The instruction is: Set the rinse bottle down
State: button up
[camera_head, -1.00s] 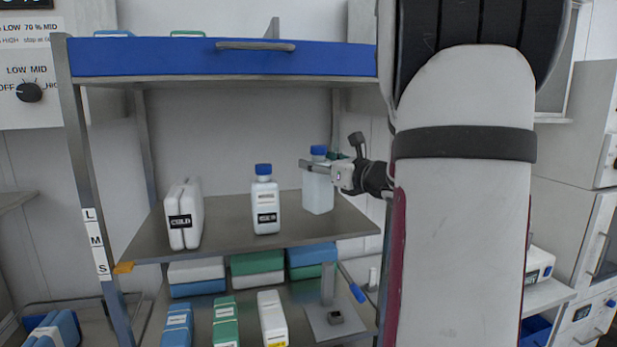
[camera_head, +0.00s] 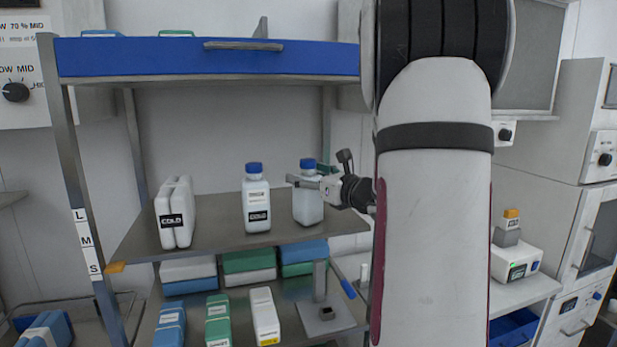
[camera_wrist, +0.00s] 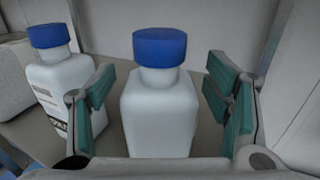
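The rinse bottle, taken to be the white square bottle with a blue cap (camera_head: 308,208), stands upright on the right part of the middle shelf, near its front edge. It also shows in the wrist view (camera_wrist: 160,112), centred between my fingers. My gripper (camera_head: 303,182) reaches in from the right at the bottle's upper body. In the wrist view my gripper (camera_wrist: 160,100) is open, with a teal-padded finger on each side and narrow gaps to the bottle. The bottle's base is out of sight in the wrist view.
A similar blue-capped bottle with a label (camera_head: 257,205) stands close on the left. White cold packs (camera_head: 176,212) stand further left on the shelf (camera_head: 215,233). A blue-edged shelf (camera_head: 200,60) hangs above. Boxes (camera_head: 265,315) and a lever device (camera_head: 322,310) are below.

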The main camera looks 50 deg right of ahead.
jog(key=shift+r, duration=0.1)
jog(key=shift+s, duration=0.3)
jog(key=s+a, duration=0.2)
jog(key=s, duration=0.9)
jog(key=w+a+f+n+g+y, duration=0.1)
jog(key=a+n+g+y, duration=0.2)
jog(key=a, duration=0.5)
jog(key=w+a+f+n+g+y, duration=0.1)
jog(key=w+a+n+y, duration=0.15)
jog(key=a+n, duration=0.45)
jog(key=w+a+f+n+g+y, duration=0.1)
jog(key=a+n+g+y, duration=0.2)
jog(key=a, duration=0.6)
jog(key=s+a+f+n+g+h, duration=0.2)
jog(key=s+a+n, duration=0.3)
jog(key=n, duration=0.7)
jog(key=s+a+f+n+g+h, duration=0.2)
jog(key=s+a+n, duration=0.4)
jog(key=n, duration=0.6)
jog(key=shift+s+a+f+n+g+h+b, duration=0.15)
jog(key=shift+s+n+g+h+b, duration=0.4)
jog(key=shift+s+h, duration=0.35)
